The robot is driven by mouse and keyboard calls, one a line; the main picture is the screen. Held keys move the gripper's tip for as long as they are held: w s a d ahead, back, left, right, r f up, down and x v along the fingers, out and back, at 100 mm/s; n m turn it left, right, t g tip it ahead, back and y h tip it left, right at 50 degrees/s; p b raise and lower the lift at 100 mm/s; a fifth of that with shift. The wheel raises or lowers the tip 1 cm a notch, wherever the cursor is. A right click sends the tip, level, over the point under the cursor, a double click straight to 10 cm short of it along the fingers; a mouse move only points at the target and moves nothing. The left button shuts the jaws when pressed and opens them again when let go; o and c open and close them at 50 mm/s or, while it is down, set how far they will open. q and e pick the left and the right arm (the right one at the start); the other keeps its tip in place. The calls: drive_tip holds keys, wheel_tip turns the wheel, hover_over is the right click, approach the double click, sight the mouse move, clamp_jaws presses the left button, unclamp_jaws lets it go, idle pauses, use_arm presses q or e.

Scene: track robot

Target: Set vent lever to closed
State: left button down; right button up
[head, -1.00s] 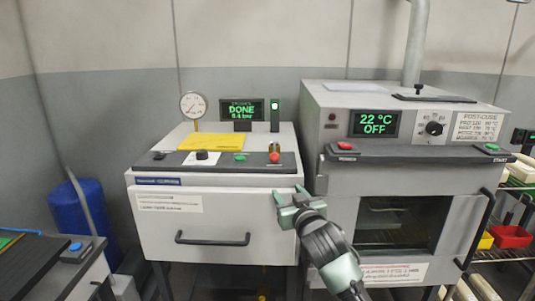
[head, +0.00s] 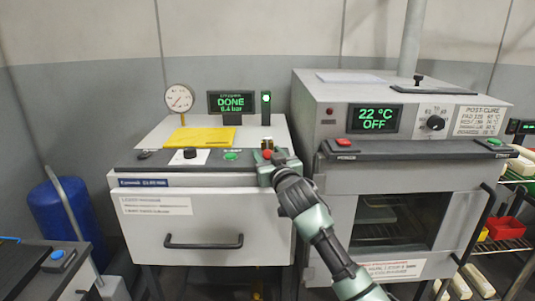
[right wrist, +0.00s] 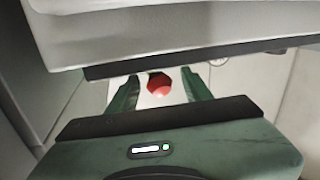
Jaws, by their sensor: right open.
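The right gripper is open at the knob. In the right wrist view, the red knob (right wrist: 158,84) shows between the two parted fingers (right wrist: 160,90). Whether a finger touches it cannot be told. My left gripper is not in view.
The left machine's display (head: 231,103) reads DONE and 6.4 bar, beside a round gauge (head: 179,98). A green button (head: 231,155) sits left of the knob. The oven (head: 330,100) stands close on the right, with a black-knobbed lever (head: 418,79) on top.

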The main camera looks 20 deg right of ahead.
clamp_jaws()
idle(1.5)
